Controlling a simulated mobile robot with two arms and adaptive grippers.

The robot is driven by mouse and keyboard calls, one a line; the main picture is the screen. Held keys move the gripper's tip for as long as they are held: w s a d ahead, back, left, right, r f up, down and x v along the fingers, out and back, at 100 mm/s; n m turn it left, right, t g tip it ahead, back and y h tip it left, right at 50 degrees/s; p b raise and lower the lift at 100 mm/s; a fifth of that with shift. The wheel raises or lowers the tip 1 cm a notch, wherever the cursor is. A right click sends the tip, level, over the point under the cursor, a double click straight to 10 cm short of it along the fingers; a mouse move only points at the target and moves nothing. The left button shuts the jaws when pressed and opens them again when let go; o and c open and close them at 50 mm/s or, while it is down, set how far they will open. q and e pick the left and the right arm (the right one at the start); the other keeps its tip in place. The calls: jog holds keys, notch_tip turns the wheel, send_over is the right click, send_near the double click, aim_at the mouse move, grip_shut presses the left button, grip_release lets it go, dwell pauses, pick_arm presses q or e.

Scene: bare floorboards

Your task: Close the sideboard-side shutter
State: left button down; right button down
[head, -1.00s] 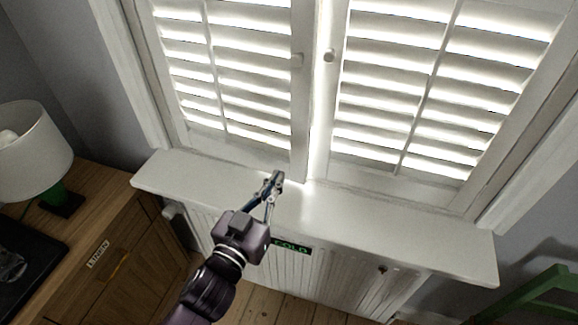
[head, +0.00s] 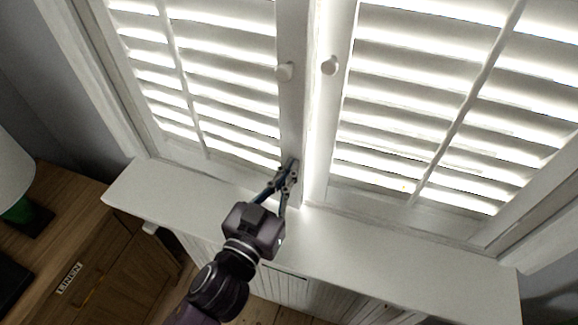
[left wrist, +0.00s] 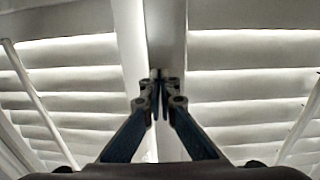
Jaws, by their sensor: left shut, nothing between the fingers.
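In the left wrist view the closed fingertips (left wrist: 160,88) are in front of the stiles, with slats on both sides. My right gripper is out of view.
A white sill (head: 400,245) runs below the shutters, over a white panelled cover (head: 310,295). The wooden sideboard (head: 120,270), with a label, stands at the left with a lamp (head: 15,180) on it. The sill is clear.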

aim_at(299, 154)
pick_arm(q)
jog(key=shift+n+t+y, duration=0.3)
jog(key=shift+n+y, duration=0.2)
jog(key=shift+y, duration=0.2)
jog(key=b+x, duration=0.1)
jog(key=x, duration=0.3)
jog(key=shift+d, duration=0.2)
jog(key=shift+w+d+r, duration=0.1)
jog(key=shift+w, duration=0.05)
jog(key=shift+r+y, duration=0.15)
jog(key=shift+y, duration=0.15)
jog(key=shift+r, duration=0.15)
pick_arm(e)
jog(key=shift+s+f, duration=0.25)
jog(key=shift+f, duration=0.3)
